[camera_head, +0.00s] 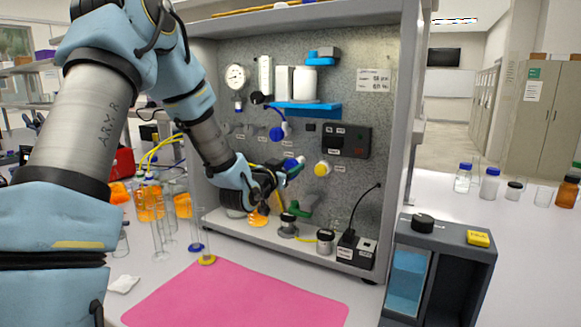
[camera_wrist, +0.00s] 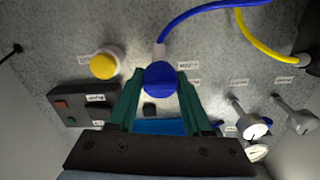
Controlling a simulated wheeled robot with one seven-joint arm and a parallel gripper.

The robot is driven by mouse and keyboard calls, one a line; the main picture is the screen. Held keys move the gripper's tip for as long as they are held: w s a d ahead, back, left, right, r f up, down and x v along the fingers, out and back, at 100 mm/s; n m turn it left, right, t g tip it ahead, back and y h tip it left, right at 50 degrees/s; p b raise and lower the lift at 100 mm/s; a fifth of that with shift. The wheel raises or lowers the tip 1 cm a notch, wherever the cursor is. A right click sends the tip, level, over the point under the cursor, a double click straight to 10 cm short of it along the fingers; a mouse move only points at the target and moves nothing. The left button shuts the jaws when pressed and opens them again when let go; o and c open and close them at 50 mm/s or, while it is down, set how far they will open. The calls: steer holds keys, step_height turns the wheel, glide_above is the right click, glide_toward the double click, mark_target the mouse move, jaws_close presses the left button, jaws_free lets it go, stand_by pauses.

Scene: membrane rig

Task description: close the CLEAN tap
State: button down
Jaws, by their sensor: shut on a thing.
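A blue knob (camera_wrist: 160,80) on a pale stem sits between the two green fingers of my gripper (camera_wrist: 160,95) in the wrist view. My gripper is shut on it. In the head view my gripper (camera_head: 292,170) is at the panel, and the blue knob (camera_head: 289,163) shows partly beside the fingers. A blue hose (camera_wrist: 200,12) shows by its stem in the wrist view. The labels around it are too small to read, so I cannot tell which tap is CLEAN. A yellow knob (camera_head: 322,169) is just to the right, apart from my gripper.
Another blue fitting (camera_head: 277,133) with a hose is above my gripper. A black switch box (camera_head: 346,140) is at upper right. Small jars (camera_head: 288,226) and a black box (camera_head: 350,250) stand on the ledge below. Glass tubes and a pink mat (camera_head: 235,295) are in front.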

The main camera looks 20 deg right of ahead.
steer(key=shift+f+b, duration=0.1)
steer(key=shift+b, duration=0.3)
steer(key=m+b, duration=0.1)
steer(key=b, duration=0.2)
steer(key=m+b, duration=0.2)
steer(key=b, duration=0.1)
steer(key=shift+s+f+b, duration=0.1)
steer(key=shift+f+b, duration=0.2)
steer(key=shift+f, duration=0.05)
steer(key=m+b, duration=0.6)
steer(key=b, duration=0.6)
steer(key=shift+f+m, duration=0.1)
steer(key=shift+m, duration=0.2)
steer(key=m+b, duration=0.4)
steer(key=b, duration=0.3)
steer(key=m+b, duration=0.3)
steer(key=b, duration=0.1)
steer(key=shift+r+m+b, duration=0.25)
steer(key=shift+m+b, duration=0.3)
steer(key=shift+m, duration=0.15)
steer(key=shift+r, duration=0.1)
steer(key=shift+d, duration=0.1)
